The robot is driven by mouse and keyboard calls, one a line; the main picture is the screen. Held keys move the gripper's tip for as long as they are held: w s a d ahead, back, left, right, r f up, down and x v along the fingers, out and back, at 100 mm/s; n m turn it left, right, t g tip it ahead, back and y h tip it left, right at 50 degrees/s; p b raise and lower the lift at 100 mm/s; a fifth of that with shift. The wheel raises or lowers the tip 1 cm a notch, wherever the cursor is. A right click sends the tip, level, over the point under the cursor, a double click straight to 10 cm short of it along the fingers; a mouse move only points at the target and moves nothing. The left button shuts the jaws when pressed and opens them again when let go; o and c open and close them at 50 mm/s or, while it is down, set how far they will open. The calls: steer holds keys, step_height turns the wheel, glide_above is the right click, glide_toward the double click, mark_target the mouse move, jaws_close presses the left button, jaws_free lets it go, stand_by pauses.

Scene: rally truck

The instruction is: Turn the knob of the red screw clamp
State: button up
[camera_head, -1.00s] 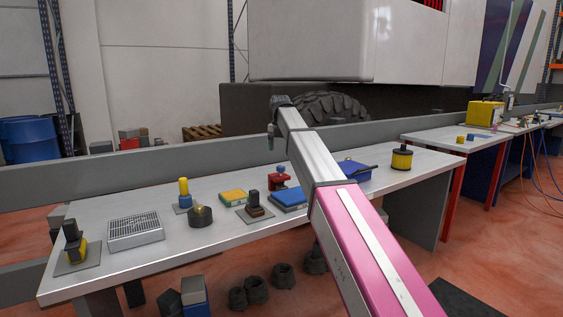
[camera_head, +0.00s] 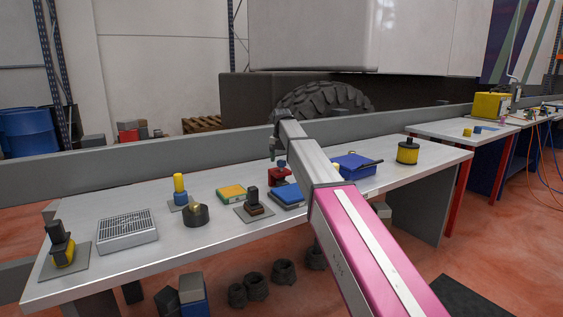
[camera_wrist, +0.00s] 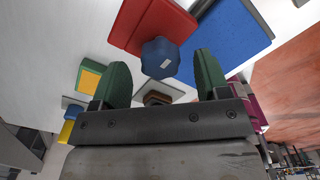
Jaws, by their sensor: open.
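The red screw clamp (camera_head: 277,177) stands on the grey workbench (camera_head: 215,230), behind a blue box. Its blue knob (camera_head: 282,164) is on top. In the wrist view the red clamp body (camera_wrist: 140,22) is at the top, with the faceted blue knob (camera_wrist: 160,50) bearing a small white mark. My gripper (camera_wrist: 161,60) is open, its green fingers on either side of the knob in that picture. No contact shows, and the height gap is hard to judge. In the head view my gripper (camera_head: 274,154) is small and close above the clamp, slightly left of the knob.
A blue box (camera_head: 288,196) lies right in front of the clamp. A green-and-yellow box (camera_head: 231,193) and a brown block with a black post (camera_head: 253,205) are to the left. A blue tray (camera_head: 356,166) is to the right, partly behind my arm.

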steer(key=shift+f, duration=0.65)
steer(key=c, duration=0.9)
steer(key=shift+c, duration=0.2)
steer(key=shift+m, duration=0.4)
